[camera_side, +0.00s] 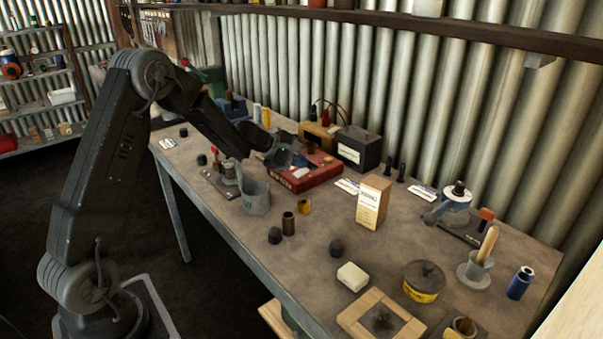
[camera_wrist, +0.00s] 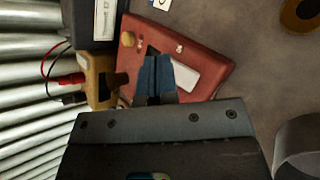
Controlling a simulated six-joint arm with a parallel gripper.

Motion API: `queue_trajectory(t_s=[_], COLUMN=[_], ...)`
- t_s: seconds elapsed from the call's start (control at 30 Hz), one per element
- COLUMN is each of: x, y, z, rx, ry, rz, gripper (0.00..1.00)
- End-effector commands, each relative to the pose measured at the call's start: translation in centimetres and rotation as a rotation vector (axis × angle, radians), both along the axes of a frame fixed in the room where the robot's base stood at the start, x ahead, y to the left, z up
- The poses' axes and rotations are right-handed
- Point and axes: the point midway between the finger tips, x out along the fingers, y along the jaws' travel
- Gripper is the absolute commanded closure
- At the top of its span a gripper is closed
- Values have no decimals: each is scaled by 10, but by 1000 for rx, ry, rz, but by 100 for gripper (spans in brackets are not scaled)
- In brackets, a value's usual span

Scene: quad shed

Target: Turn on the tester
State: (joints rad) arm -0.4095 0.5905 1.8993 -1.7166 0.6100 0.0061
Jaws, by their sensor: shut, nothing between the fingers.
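A red box with pale lettering on its front, likely the tester (camera_side: 312,179), sits on the bench near the back wall. In the wrist view the tester (camera_wrist: 207,60) shows a round brass-coloured knob, a dark slot and a white panel on its top. My gripper (camera_side: 290,160) is shut and empty over the left part of the tester. In the wrist view my gripper's bluish fingertips (camera_wrist: 154,62) overlap the dark slot and hide part of the top. I cannot tell whether they touch it. The switch's position cannot be made out.
A tan box (camera_wrist: 100,82) with red and black leads stands behind the tester, beside a dark battery-like box (camera_side: 358,150). A grey cup (camera_side: 256,198) stands close in front, left. A cardboard carton (camera_side: 372,201) stands to the right.

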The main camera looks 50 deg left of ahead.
Motion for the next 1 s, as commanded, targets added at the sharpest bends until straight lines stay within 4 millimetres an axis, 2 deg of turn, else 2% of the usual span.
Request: queue_trajectory(t_s=[1.0], x=[1], y=[0], z=[-8], rx=[1], ry=[0], rz=[-1], gripper=[100])
